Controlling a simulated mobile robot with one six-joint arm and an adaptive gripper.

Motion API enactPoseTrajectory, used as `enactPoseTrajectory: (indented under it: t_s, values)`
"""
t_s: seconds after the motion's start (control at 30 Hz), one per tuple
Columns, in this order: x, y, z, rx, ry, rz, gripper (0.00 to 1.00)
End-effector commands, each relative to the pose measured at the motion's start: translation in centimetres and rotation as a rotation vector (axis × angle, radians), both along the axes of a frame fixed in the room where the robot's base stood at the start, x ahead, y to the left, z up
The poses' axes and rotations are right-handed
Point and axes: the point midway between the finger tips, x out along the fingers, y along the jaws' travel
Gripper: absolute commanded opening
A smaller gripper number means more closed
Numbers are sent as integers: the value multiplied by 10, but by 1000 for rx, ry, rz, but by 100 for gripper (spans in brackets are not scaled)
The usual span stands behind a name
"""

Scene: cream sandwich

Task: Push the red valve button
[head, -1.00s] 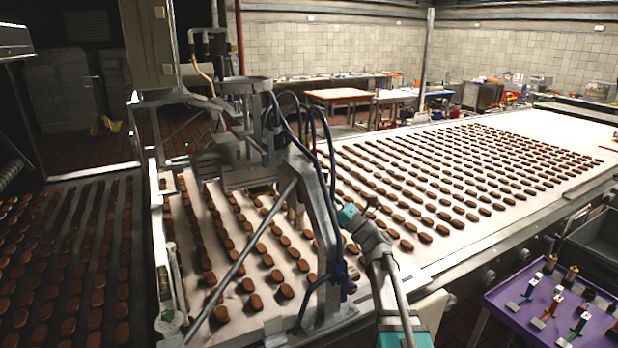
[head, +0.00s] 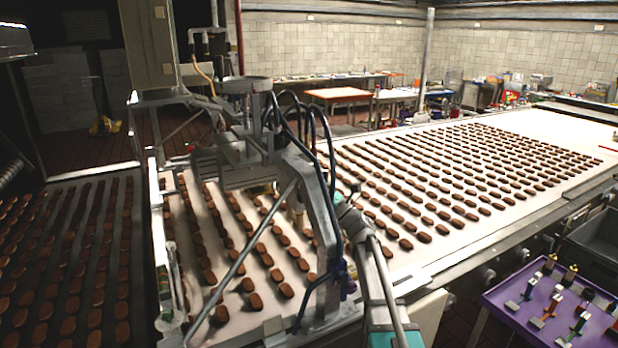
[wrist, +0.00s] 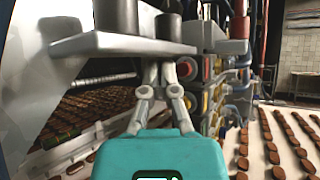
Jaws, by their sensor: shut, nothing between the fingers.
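My gripper (wrist: 160,72) shows in the wrist view with its two fingers together and nothing between them. Its tips are under a grey metal ledge, just left of a bank of valves (wrist: 215,85) with yellow and red parts. In the head view the fingers are mostly hidden at the depositing machine's grey post (head: 322,215).
The grey ledge (wrist: 120,43) with dark cylinders sits close above the fingers. Dark hoses (head: 305,115) loop over the machine. A pale conveyor (head: 440,260) carries rows of brown biscuits beside it. A purple table (head: 510,312) with small parts stands at lower right.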

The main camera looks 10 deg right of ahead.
Motion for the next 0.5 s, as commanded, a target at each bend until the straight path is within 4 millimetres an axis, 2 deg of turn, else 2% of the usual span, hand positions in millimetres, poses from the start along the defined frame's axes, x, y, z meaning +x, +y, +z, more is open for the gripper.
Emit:
enactPoseTrajectory:
  t_s: [0.2,0.5]
  values:
    - [13,4,0,0,0,0,0]
    - [14,4,0,0,0,-1,0]
